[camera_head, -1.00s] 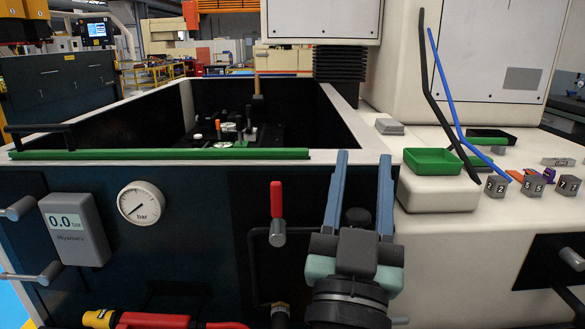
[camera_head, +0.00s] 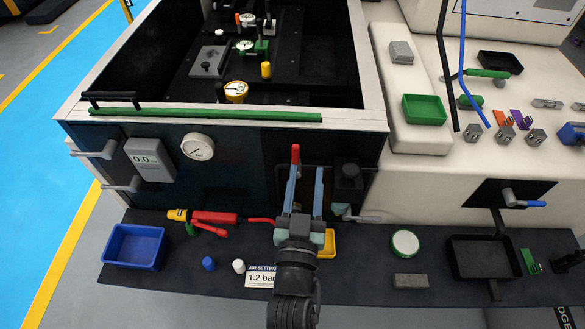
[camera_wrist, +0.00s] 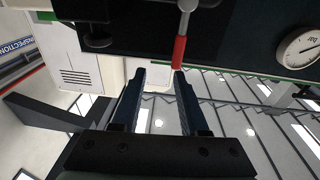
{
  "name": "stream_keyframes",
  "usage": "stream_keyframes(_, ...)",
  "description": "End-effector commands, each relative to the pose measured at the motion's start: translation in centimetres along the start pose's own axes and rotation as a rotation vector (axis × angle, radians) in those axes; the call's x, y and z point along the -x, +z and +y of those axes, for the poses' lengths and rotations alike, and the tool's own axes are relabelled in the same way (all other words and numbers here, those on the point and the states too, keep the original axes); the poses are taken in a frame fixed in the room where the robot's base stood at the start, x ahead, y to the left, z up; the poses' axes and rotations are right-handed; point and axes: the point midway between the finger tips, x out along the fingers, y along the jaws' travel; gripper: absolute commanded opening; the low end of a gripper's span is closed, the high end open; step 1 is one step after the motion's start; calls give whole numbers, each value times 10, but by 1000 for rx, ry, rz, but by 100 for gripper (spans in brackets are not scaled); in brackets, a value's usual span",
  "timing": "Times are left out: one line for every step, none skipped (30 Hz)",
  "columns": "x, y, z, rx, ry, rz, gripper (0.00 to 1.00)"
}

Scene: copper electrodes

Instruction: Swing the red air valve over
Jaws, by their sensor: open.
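The red air valve handle (camera_head: 295,153) points upward on the dark front panel of the machine. In the head view its lower part is hidden behind my left finger. My gripper (camera_head: 305,178) is open and empty, its two blue fingers reaching toward the panel. In the wrist view the red handle (camera_wrist: 179,52) hangs from a grey stem, its end close to the tip of the right-hand finger. It is not between the fingers of my gripper (camera_wrist: 160,74). I cannot tell whether finger and handle touch.
A pressure gauge (camera_head: 198,147) and a digital display (camera_head: 150,159) reading 0.0 are left of the valve. A green bar (camera_head: 205,115) runs along the tank edge. The shelf below holds a blue bin (camera_head: 134,246), a red-yellow tool (camera_head: 205,217) and a 1.2 bar sign (camera_head: 260,276).

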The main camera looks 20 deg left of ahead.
Motion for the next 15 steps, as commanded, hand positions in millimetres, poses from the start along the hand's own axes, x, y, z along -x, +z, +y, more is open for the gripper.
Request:
stream_keyframes(7,-10,-5,-1,-13,-27,44)
stream_keyframes(12,-9,-7,-2,-20,-38,44)
stream_keyframes(17,-6,-10,-4,-28,-52,44)
stream_keyframes(21,-5,-12,-5,-33,-61,44)
stream_keyframes(24,-4,-14,-6,-39,-68,44)
stream_keyframes(29,-2,-15,-7,-44,-78,44)
stream_keyframes(31,0,-17,-7,-48,-84,44)
stream_keyframes(33,1,-18,-7,-51,-88,44)
stream_keyframes(36,2,-19,-7,-54,-92,44)
stream_keyframes(37,4,-19,-7,-56,-94,44)
stream_keyframes(37,5,-20,-8,-58,-96,44)
stream_keyframes(37,6,-20,-8,-59,-97,44)
stream_keyframes(37,7,-20,-8,-59,-97,44)
stream_keyframes(35,7,-20,-8,-59,-97,44)
stream_keyframes(33,8,-21,-8,-59,-96,44)
